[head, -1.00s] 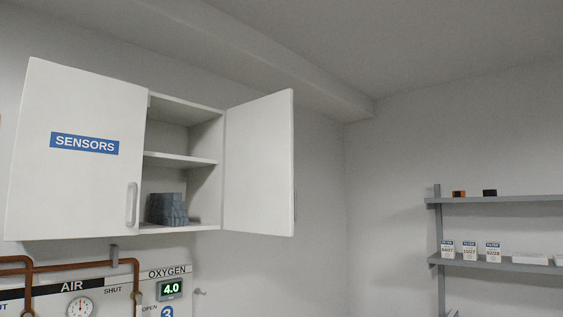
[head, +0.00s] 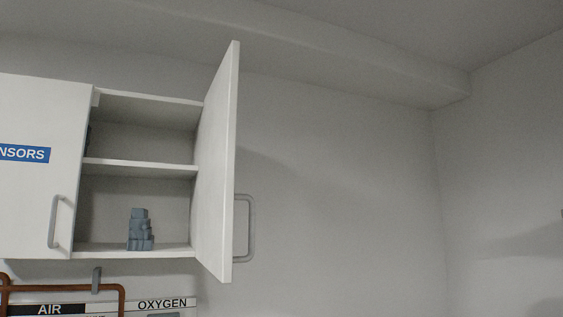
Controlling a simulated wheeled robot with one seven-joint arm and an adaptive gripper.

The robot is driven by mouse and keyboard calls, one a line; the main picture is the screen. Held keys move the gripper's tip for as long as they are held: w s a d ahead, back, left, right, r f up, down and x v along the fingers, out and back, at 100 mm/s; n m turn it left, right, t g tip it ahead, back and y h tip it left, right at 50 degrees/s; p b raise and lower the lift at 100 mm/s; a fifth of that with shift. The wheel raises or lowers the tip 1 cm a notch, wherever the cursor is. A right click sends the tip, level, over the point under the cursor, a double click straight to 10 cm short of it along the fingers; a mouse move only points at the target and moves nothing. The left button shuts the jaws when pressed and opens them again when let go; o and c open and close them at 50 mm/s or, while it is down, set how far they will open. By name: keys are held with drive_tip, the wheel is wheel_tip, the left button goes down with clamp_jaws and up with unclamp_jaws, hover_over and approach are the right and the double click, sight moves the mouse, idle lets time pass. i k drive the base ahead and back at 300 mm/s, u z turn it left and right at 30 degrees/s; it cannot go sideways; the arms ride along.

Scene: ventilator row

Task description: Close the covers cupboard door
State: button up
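In the head view, the right door (head: 217,170) of a white wall cupboard stands wide open. It is seen nearly edge-on and swung out toward me, hinged at the cupboard's right side. Its grey handle (head: 245,228) shows beyond the door's free edge, on the outer face. No label is visible on this door, so I cannot read whether it is the covers door. The left door (head: 40,190), marked SENSORS in part, is shut. My gripper is not in view.
Inside the open cupboard (head: 140,165) a shelf divides it, and grey blocks (head: 140,230) are stacked on the bottom. Copper pipes (head: 70,288) and a panel reading AIR and OXYGEN (head: 160,305) lie below. The wall right of the door is bare.

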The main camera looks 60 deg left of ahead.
sight(216, 196)
drive_tip(key=i, duration=1.15)
drive_tip(key=u, duration=3.8)
drive_tip(key=k, duration=1.05)
drive_tip(key=z, duration=0.05)
drive_tip(key=i, duration=0.45)
drive_tip(key=z, duration=0.3)
